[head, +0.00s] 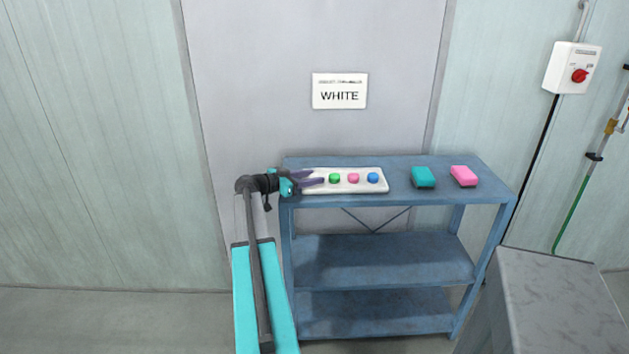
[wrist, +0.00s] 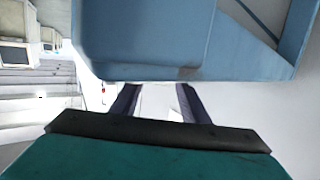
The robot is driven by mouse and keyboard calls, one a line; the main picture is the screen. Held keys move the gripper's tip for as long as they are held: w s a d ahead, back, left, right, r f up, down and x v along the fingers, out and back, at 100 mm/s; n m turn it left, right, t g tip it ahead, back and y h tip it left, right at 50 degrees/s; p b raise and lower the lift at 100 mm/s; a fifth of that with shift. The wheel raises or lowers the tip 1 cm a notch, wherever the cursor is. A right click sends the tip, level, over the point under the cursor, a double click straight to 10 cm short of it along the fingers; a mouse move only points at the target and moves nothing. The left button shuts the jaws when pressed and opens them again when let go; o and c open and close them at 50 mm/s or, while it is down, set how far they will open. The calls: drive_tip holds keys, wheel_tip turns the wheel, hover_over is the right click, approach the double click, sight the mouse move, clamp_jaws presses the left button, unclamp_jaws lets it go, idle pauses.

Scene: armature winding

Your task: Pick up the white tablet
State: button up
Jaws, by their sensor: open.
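A white tray (head: 345,188) lies on the left of the blue shelf's top. A green tablet (head: 334,178), a pink tablet (head: 353,178) and a blue tablet (head: 373,178) sit in a row on it. I cannot make out a white tablet; the tray's left end is partly covered by my gripper. My gripper (head: 318,177) is open at that left end, with its dark fingers pointing right. In the wrist view the two fingers (wrist: 157,104) are apart, with a pale area between them that I cannot identify.
A teal block (head: 423,177) and a pink block (head: 464,176) lie on the right of the blue shelf top (head: 400,198). A sign reading WHITE (head: 339,91) hangs on the wall behind. A grey box (head: 555,300) stands at the front right.

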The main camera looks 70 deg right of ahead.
drive_tip(key=c, duration=0.8)
drive_tip(key=shift+r, duration=0.1)
drive_tip(key=shift+r+b, duration=0.6)
drive_tip(key=shift+r, duration=0.85)
drive_tip(key=shift+s+a+r, duration=0.1)
drive_tip(key=shift+a+r, duration=0.1)
drive_tip(key=shift+a, duration=0.05)
drive_tip(key=s+a+b, duration=0.1)
drive_tip(key=s+a, duration=0.2)
drive_tip(key=a, duration=0.4)
drive_tip(key=s+a+r+b, duration=0.1)
drive_tip(key=s+a+b, duration=0.1)
drive_tip(key=s+a, duration=0.2)
drive_tip(key=a, duration=0.3)
drive_tip(key=shift+r, duration=0.25)
